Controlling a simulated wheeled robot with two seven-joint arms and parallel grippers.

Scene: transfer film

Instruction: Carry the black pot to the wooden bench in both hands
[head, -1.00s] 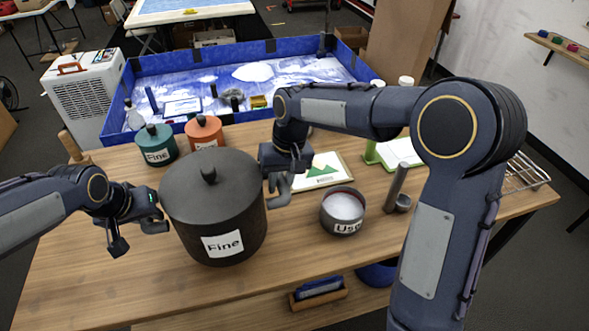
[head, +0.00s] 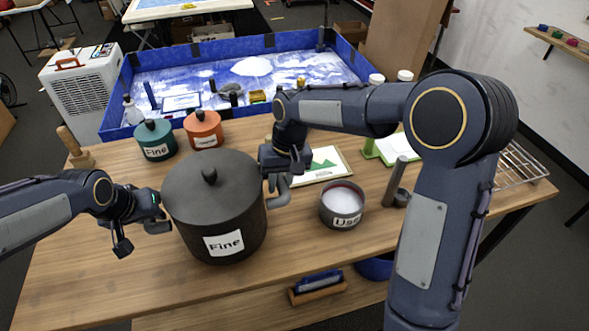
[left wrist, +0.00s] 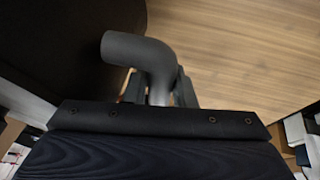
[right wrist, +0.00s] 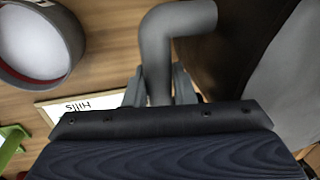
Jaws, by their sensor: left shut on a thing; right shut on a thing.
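The black pot (head: 228,200) has a lid with a knob and a white "Fine" label on its front. It is upright over the wooden bench (head: 110,262); I cannot tell whether its base touches the wood. My left gripper (head: 158,222) is shut on the pot's left handle (left wrist: 138,50). My right gripper (head: 274,186) is shut on the right handle (right wrist: 172,28). Both handles are bent grey tubes, with the pot's dark wall beside them in the wrist views.
A "Use" bowl (head: 337,222) of white material stands right of the pot. A teal "Fine" pot (head: 154,138) and an orange pot (head: 203,127) stand behind it. A picture card (head: 322,166) lies behind the bowl. The bench's front left is clear.

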